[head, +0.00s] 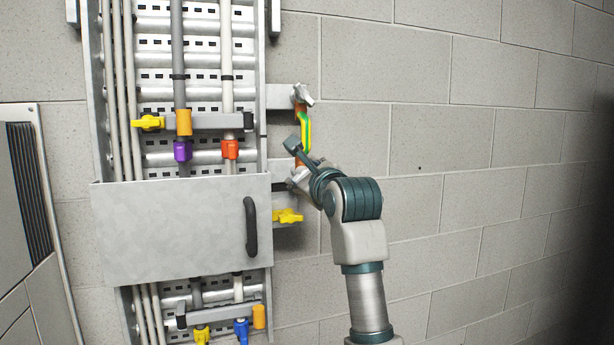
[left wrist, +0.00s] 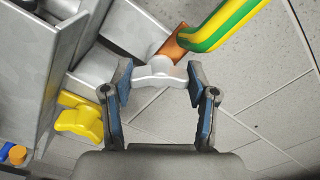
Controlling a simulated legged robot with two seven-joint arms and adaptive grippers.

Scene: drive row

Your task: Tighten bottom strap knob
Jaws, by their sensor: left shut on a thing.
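The green-and-yellow strap (head: 305,132) runs down the right edge of the cable tray, from a grey top knob (head: 302,95) toward my left gripper. In the left wrist view, the strap (left wrist: 225,22) ends in a copper-coloured lug (left wrist: 172,46). The bottom strap knob (left wrist: 160,74) is a pale grey wing knob beside that lug. My left gripper (head: 297,160) is at the strap's lower end, shut on this knob. In the left wrist view its two blue-padded fingers stand at the knob's two wing ends. In the head view the gripper mostly hides the knob. My right gripper is not in view.
A yellow knob (head: 287,216) sits on a bracket just below my gripper. A grey cover panel (head: 180,225) with a black handle (head: 251,227) stands to the left. Vertical pipes with coloured fittings fill the tray. The block wall (head: 450,130) to the right is clear.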

